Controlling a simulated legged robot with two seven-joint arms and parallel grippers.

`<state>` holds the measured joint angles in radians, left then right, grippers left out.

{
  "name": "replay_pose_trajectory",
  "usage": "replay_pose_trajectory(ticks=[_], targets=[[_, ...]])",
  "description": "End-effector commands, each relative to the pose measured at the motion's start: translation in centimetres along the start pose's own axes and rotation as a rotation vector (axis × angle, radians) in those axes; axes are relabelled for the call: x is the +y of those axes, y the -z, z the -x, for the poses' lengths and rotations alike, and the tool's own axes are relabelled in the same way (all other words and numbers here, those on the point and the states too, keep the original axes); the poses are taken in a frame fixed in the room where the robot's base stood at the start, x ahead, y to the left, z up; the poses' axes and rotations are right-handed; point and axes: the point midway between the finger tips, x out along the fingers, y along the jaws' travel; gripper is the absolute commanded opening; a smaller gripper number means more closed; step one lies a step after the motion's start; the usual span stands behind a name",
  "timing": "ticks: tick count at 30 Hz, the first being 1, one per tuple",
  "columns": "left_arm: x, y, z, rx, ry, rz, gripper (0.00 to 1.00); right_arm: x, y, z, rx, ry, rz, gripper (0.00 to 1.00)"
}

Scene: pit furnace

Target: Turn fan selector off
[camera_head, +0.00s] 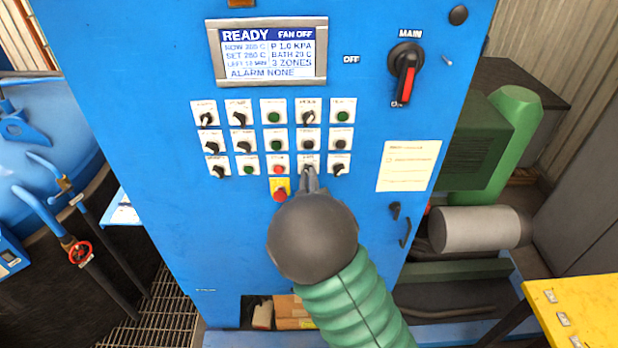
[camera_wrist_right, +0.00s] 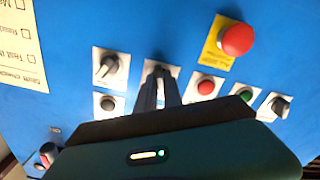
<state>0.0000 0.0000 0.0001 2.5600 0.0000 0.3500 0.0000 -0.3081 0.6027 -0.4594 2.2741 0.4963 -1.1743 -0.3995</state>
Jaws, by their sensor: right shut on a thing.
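The blue control cabinet (camera_head: 150,130) carries several rows of selectors and buttons below a display (camera_head: 270,52) that reads READY and FAN OFF. My right gripper (camera_head: 309,176) is at the fourth selector of the bottom row (camera_head: 308,160). In the right wrist view, its two fingers (camera_wrist_right: 158,84) are shut on this selector's knob, in front of its white label plate (camera_wrist_right: 160,66). The fingers hide most of the knob, so its pointing direction cannot be told. The label is too small to read. My left gripper is not in view.
A red emergency button (camera_head: 279,194) on a yellow plate sits close to the left of my right gripper. Another black selector (camera_wrist_right: 110,66) sits beside the fingers. The MAIN switch (camera_head: 406,75) is at upper right. A yellow table (camera_head: 580,305) stands at lower right.

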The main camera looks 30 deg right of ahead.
Motion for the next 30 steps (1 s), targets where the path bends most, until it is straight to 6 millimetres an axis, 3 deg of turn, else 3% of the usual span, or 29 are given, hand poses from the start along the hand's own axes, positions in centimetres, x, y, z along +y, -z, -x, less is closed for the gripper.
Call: replay_pose_trajectory(ticks=[1,20,21,25,30], targets=[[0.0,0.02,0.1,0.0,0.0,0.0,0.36,0.21,0.65,-0.19,0.015,-0.006,0.01,0.0],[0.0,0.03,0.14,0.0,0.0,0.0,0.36,0.13,0.65,-0.2,0.016,-0.005,0.059,0.0],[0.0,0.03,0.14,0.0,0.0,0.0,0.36,0.12,0.63,-0.2,0.015,-0.005,0.059,0.16],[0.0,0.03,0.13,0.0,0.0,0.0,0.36,0.07,0.44,-0.14,0.01,-0.003,0.059,0.33],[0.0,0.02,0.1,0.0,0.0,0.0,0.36,0.06,0.27,-0.04,0.007,-0.002,0.06,0.33]])
